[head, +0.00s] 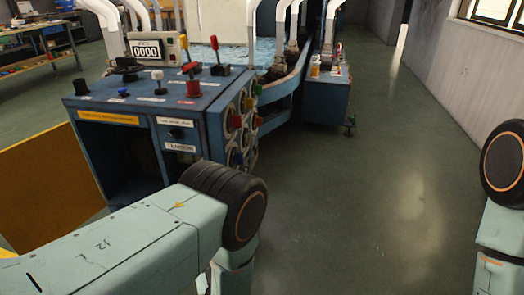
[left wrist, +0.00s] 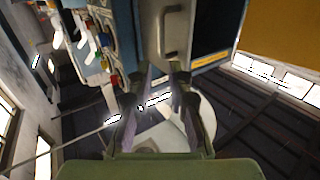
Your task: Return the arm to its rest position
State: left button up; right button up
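My left arm (head: 130,240) comes in from the left in the head view, its dark round joint in front of the blue machine cabinet. Its gripper is outside the head view. In the left wrist view my left gripper (left wrist: 160,75) shows two dark fingers standing apart, with nothing seen between them but background. The blue cabinet (left wrist: 208,18) lies beyond the fingertips there, tilted in the picture. My right arm (head: 501,235) shows only at the right edge of the head view; its gripper is out of view. No sock can be made out.
The blue cabinet (head: 140,104) carries levers, knobs and a counter (head: 146,50) reading 0000. A yellow-brown panel (head: 45,185) stands to its left. A second blue machine unit (head: 325,98) stands farther back. The green floor (head: 360,190) right of the cabinet is clear up to the wall.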

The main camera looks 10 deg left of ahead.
pick_arm(q)
jog(key=s+a+f+m+g+h+p, duration=0.1)
jog(key=s+a+m+g+h+p, duration=0.1)
jog(key=s+g+h+p, duration=0.3)
jog(key=s+a+f+m+g+h+p, duration=0.1)
jog(key=s+f+m+g, duration=0.15)
jog(key=s, duration=0.45)
jog(key=s+d+r+g+h+p, duration=0.1)
jog(key=s+g, duration=0.3)
jog(key=s, duration=0.4)
jog(key=s+d+r+m+g+h+p, duration=0.1)
jog(key=s+d+r+g+h, duration=0.1)
jog(key=s, duration=0.7)
notch_tip(320, 180, up, 2)
jog(key=shift+s+d+r+g+h+p, duration=0.25)
jog(key=shift+d+g+h+p, duration=0.2)
jog(key=shift+g, duration=0.4)
jog(key=shift+m, duration=0.25)
